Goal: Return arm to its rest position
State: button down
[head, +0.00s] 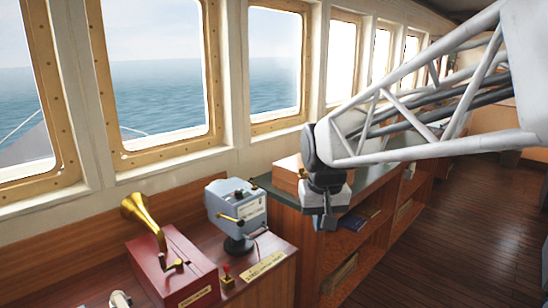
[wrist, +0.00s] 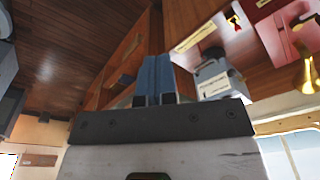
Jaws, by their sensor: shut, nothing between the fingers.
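My white lattice arm (head: 425,95) reaches in from the right side of the head view. It ends in a dark wrist joint above a light block. My gripper (head: 325,223) hangs below that block, pointing down in front of the wooden cabinet. In the wrist view the two blue fingers of my gripper (wrist: 156,80) lie side by side, shut and empty. The fingers touch nothing that I can see.
A red box with a brass horn (head: 172,262), a grey-blue device (head: 238,212) and a small red-knobbed lever (head: 227,277) stand on the wooden console. A wooden cabinet (head: 290,200) holds books on shelves. Windows line the left. The floor (head: 470,235) is clear at right.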

jog(key=s+d+f, duration=0.2)
jog(key=s, duration=0.5)
jog(key=s+d+f+m, duration=0.1)
jog(key=s+d, duration=0.2)
jog(key=s, duration=0.4)
jog(key=s+d+f+t, duration=0.1)
jog(key=s+d+f, duration=0.1)
jog(key=s, duration=0.5)
jog(key=shift+d+f, duration=0.35)
jog(key=shift+d, duration=0.4)
